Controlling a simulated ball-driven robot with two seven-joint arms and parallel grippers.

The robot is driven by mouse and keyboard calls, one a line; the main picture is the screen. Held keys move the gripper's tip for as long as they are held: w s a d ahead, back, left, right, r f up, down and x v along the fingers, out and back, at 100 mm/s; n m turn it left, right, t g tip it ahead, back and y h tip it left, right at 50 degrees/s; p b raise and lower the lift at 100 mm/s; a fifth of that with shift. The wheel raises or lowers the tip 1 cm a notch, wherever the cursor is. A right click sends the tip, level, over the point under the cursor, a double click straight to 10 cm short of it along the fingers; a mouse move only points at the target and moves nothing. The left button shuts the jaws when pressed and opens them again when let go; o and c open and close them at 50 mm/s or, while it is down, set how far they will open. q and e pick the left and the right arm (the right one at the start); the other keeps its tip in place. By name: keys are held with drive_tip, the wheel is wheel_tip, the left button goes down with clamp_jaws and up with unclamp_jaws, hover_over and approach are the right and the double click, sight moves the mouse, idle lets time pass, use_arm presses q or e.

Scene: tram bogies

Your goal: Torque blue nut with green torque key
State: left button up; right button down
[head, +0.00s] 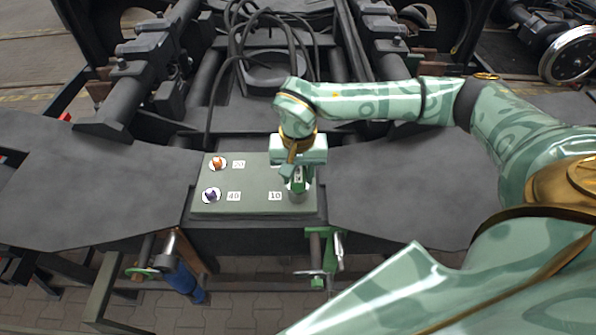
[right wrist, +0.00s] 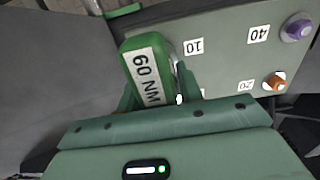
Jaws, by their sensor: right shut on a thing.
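The green torque key (right wrist: 146,72) carries a white "60 NM" label in the right wrist view. My right gripper (right wrist: 158,92) is shut on it. In the head view my right gripper (head: 297,172) holds the key (head: 298,184) over the right part of the green panel (head: 255,190), beside the "10" label. The key's lower end is at or just above the panel; contact cannot be told. No blue nut shows; the spot beside "10" is hidden by the key and gripper. My left gripper is not in view.
An orange nut (head: 218,162) sits beside "20" and a purple nut (head: 211,195) beside "40". A blue-handled tool (head: 183,281) and a green tool (head: 337,250) hang at the front edge. Dark plates flank the panel; cables (head: 240,45) run behind it.

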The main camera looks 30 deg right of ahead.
drive_tip(key=shift+r+m, duration=0.1)
drive_tip(key=shift+m, duration=1.9)
drive_tip(key=shift+p, duration=0.3)
drive_tip(key=shift+m, duration=1)
drive_tip(key=shift+m, duration=0.7)
wheel_tip(320, 180, up, 6)
drive_tip(key=p, duration=0.5)
drive_tip(key=shift+p, duration=0.35)
